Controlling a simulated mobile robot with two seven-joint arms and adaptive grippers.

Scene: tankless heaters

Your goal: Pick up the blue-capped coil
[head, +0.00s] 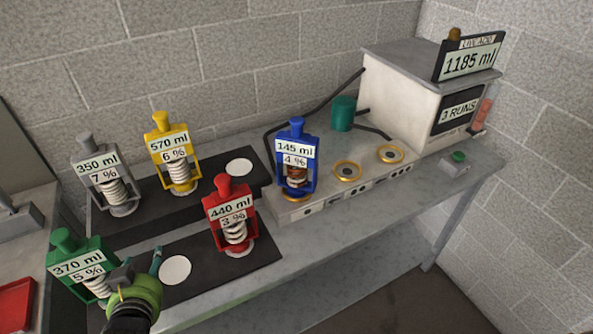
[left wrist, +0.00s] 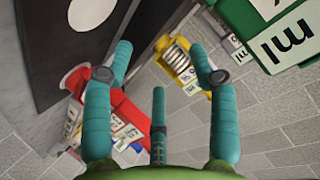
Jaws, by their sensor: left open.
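The blue-capped coil (head: 297,158) stands upright in the left socket of a beige bench unit, labelled 145 ml and 4 %. Its brownish coil shows inside the blue frame. My left gripper (head: 140,270) is at the lower left in the head view, beside the green-capped coil (head: 75,262) and well left of the blue one. My right gripper is not in view.
Grey (head: 102,180), yellow (head: 172,155) and red (head: 231,218) coils stand on dark mats. White discs (head: 174,270) mark bare spots. Two gold-ringed sockets (head: 347,171) sit right of the blue coil. A beige box (head: 405,95) with displays stands behind. A green button (head: 458,156) is at right.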

